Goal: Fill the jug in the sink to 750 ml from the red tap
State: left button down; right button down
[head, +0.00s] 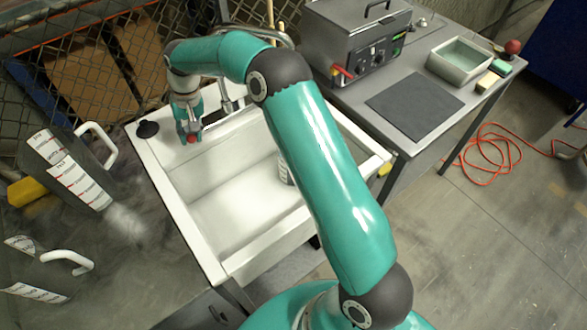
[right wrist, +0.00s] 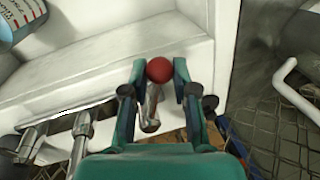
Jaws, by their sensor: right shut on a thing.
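My right gripper (head: 189,128) reaches over the back left of the white sink (head: 180,215). In the right wrist view its two fingers (right wrist: 159,80) are shut on a round red knob (right wrist: 159,70) on a metal stem; this is the red tap's knob. The knob shows as a small red spot in the head view (head: 192,138). A jug with a printed label (head: 285,168) stands in the sink, mostly hidden behind my right arm. Part of it shows at the upper left of the right wrist view (right wrist: 14,22). Its water level cannot be seen. My left gripper is not in view.
Two clear jugs with white handles (head: 97,145) (head: 68,258) stand left of the sink. A black plug (head: 147,129) lies on the sink's rim. A metal bath unit (head: 355,45), a dark mat (head: 413,105) and a grey tub (head: 460,60) occupy the right bench.

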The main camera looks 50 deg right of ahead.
jog(key=shift+s, duration=0.1)
jog(key=shift+s+d, duration=0.1)
jog(key=shift+d, duration=0.15)
jog(key=d, duration=0.1)
jog(key=s+d, duration=0.1)
jog(key=d, duration=0.1)
jog(key=shift+s+d, duration=0.1)
jog(key=shift+s, duration=0.05)
jog(key=shift+d, duration=0.1)
dwell(0.6)
jog(key=c, duration=0.8)
grip_release()
jog(key=shift+r, duration=0.1)
